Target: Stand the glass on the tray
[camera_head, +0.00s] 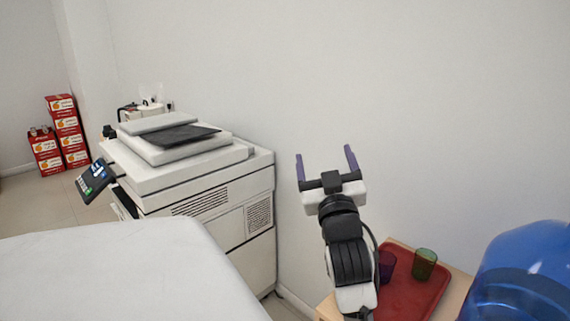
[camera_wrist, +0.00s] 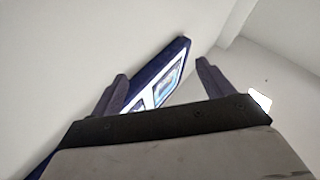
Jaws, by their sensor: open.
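A red tray (camera_head: 408,298) lies on a light wooden surface at the lower right of the head view, partly hidden by my arm. A green glass (camera_head: 425,264) stands upright toward the tray's back right. A purple glass (camera_head: 387,266) shows just right of my arm, partly hidden; it appears to be on the tray's left part. I cannot tell which glass the task names. My gripper (camera_head: 324,154) is open and empty, raised above and left of the tray, pointing up, away from both glasses. The wrist view shows its two fingers (camera_wrist: 162,72) apart with nothing between them.
A large blue water bottle (camera_head: 525,275) stands right of the tray. A white copier (camera_head: 195,175) is left of my arm, and a white surface (camera_head: 120,275) fills the lower left. Red boxes (camera_head: 68,135) stand far left. A blue-framed panel (camera_wrist: 165,80) shows beyond my fingers.

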